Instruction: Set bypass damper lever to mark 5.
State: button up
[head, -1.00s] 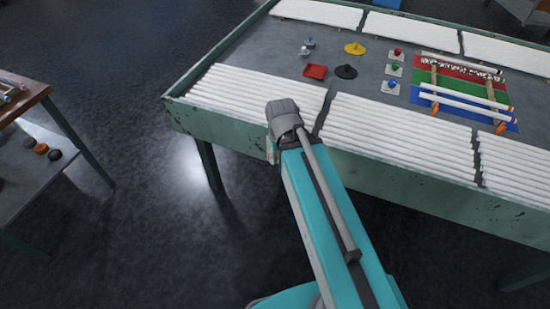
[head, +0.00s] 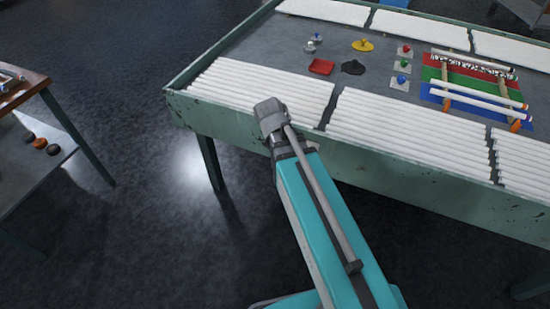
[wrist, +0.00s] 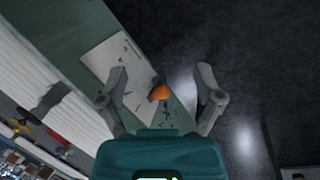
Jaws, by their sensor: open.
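In the wrist view, a pale plate (wrist: 104,58) with dark markings is fixed on the green side of the table. An orange knob (wrist: 158,93), which looks like the lever's end, shows near the plate's edge. My gripper (wrist: 163,72) is open, with one finger on each side of the orange knob in the picture. I cannot tell whether either finger touches it. The marks are too small to read, so the lever's setting cannot be told.
The green table (head: 400,165) carries rows of white tubes (head: 260,88) along its front edge. Coloured knobs and a tube rack (head: 470,82) stand farther back. A side table (head: 28,90) is at the left. Dark floor between the tables is clear.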

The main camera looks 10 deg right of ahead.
jog(key=w+a+f+n+t+h+b, duration=0.2)
jog(key=w+a+f+n+h+b, duration=0.7)
jog(key=b, duration=1.2)
jog(key=w+a+f+n+h+b, duration=0.2)
jog(key=a+f+n+h+b, duration=0.1)
jog(key=b, duration=0.4)
jog(key=a+n+h, duration=0.1)
jog(key=a+h, duration=0.1)
jog(key=shift+w+a+f+n+h, duration=0.15)
jog(key=shift+w+a+n+h, duration=0.15)
jog(key=d, duration=0.4)
jog(key=w+d, duration=0.1)
jog(key=d, duration=0.8)
jog(key=shift+w+d, duration=0.25)
jog(key=shift+d, duration=0.15)
jog(key=shift+c, duration=0.3)
